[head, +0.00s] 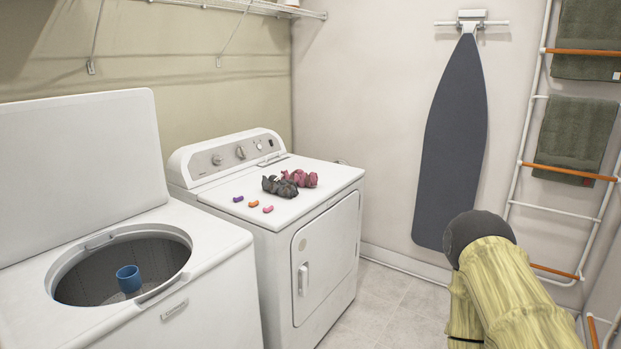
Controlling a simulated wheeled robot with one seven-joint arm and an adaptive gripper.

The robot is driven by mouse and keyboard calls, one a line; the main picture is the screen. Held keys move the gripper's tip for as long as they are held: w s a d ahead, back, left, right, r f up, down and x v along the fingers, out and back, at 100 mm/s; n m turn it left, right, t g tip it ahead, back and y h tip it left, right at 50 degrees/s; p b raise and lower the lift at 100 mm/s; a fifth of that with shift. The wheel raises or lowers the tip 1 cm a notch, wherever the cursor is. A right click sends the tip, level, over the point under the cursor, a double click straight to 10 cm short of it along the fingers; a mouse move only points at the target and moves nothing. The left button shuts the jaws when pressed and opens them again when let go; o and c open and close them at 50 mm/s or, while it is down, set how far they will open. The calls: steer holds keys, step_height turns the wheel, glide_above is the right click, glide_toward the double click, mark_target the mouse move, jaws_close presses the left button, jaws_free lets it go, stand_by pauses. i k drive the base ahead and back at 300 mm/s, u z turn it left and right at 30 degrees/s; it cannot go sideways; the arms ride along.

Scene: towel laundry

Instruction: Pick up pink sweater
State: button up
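A crumpled pink cloth (304,179), which looks like the pink sweater, lies on top of the white dryer (335,172) near its back right. A crumpled dark grey cloth (279,187) lies just left of it, touching or partly overlapping it in this view. My arm in its yellow cover shows at the lower right, well apart from the dryer. My gripper is not in view.
Small purple, orange and pink pieces (253,203) lie on the dryer's left side. The washer (215,232) on the left has its lid up. An ironing board (453,145) hangs on the wall by a ladder rack (520,167) with towels. Floor (390,305) before the dryer is clear.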

mark_target(303, 180)
steer(key=i, duration=1.75)
steer(key=u, duration=0.75)
